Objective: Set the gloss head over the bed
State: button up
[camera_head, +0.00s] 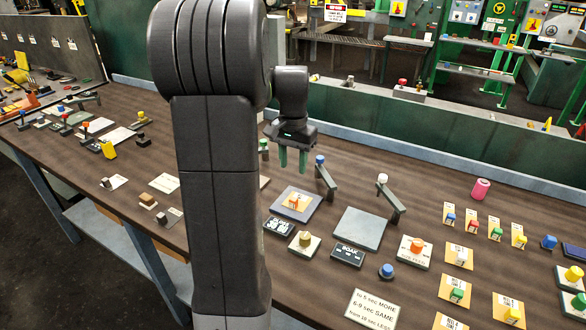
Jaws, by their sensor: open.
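My gripper (292,162) points down with two green fingers apart and nothing between them. It hangs above the table, left of a dark swing arm with a blue knob (320,160). A second swing arm with a white knob (382,179) stands to the right. Near the blue-knob arm lies a grey plate (276,207) bearing a yellow piece with an orange-topped block (294,201). A bare grey plate (360,228) lies near the white-knob arm. A green-topped part (263,144) shows partly beside my arm. I cannot read which part is the gloss head or the bed.
Several yellow cards with coloured blocks (459,256) and a pink cylinder (481,189) are at right. A green wall (340,110) edges the table's back. My arm hides the centre-left.

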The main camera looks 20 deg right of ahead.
aim_at(320, 171)
jog(key=i+j+z, duration=0.2)
jog(key=j+z, duration=0.2)
jog(key=i+j+z, duration=0.2)
jog(key=j+z, duration=0.15)
